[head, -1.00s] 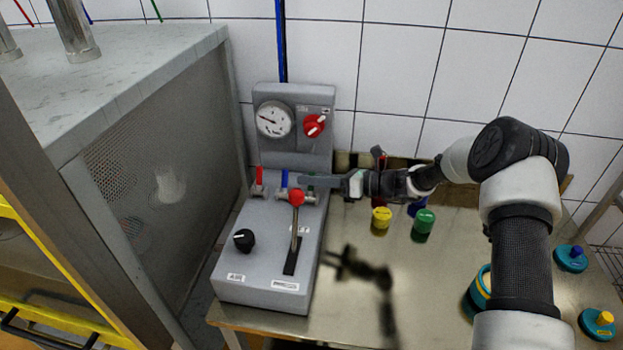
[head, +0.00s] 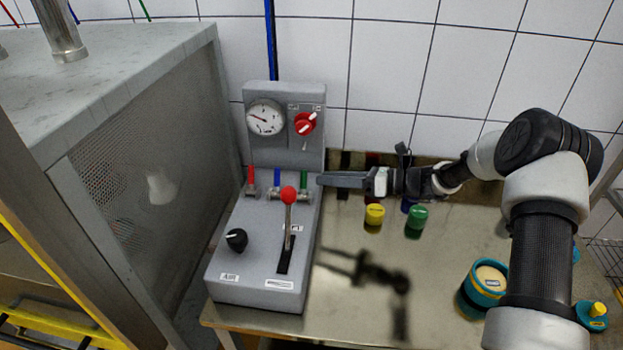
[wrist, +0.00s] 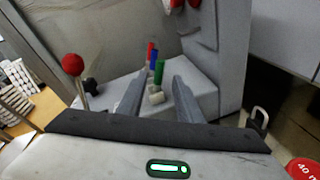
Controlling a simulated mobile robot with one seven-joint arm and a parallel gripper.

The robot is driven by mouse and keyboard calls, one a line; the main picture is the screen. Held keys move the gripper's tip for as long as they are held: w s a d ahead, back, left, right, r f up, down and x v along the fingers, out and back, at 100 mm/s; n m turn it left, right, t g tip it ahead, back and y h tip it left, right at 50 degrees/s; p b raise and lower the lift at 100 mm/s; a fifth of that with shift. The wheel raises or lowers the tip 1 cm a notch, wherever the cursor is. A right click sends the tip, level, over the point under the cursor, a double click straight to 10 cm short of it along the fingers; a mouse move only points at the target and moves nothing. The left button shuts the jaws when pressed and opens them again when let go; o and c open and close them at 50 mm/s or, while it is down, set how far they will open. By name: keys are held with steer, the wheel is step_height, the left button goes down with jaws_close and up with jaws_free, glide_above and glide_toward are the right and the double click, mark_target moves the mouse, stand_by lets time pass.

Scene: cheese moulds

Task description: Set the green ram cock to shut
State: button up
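The green ram cock (head: 303,180) is at the right end of the row of cocks on the grey press console. Its green handle points up, like the blue and red ones beside it. In the wrist view the green handle (wrist: 159,72) stands upright between and just beyond my fingers. My gripper (head: 321,180) is level with it, just to its right in the head view. The two fingers (wrist: 159,80) are apart with nothing held, and I see no contact with the handle.
The blue cock (head: 277,178) and red cock (head: 251,175) stand to the left. A red-balled lever (head: 288,195) rises in front of them. A gauge (head: 265,118) and red knob (head: 305,124) are on the panel behind. Yellow (head: 375,214) and green (head: 416,220) pieces stand on the bench.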

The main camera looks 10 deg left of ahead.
steer(key=d+r, duration=0.1)
steer(key=d, duration=0.8)
steer(key=shift+s+d+r, duration=0.3)
steer(key=shift+s+d, duration=0.1)
steer(key=s+r+n+g+h+p, duration=0.1)
steer(key=s+r+n+g+h, duration=0.1)
steer(key=s+r+n+h, duration=0.8)
steer(key=s+d+r+n+t+h, duration=0.2)
steer(key=s+d+r+n, duration=0.1)
steer(key=s, duration=0.4)
steer(key=s+d+r+n+t+h+p, duration=0.1)
steer(key=s+d+r+n+t+h, duration=0.1)
steer(key=s+d+r+n, duration=0.2)
steer(key=s+d+r+n+t+h+p, duration=0.1)
steer(key=s+d+r+n+t+h, duration=0.1)
steer(key=s+d+r+n, duration=0.2)
steer(key=s+d+n, duration=0.1)
steer(key=s+n, duration=0.2)
steer(key=s, duration=0.4)
steer(key=shift+d+r, duration=0.25)
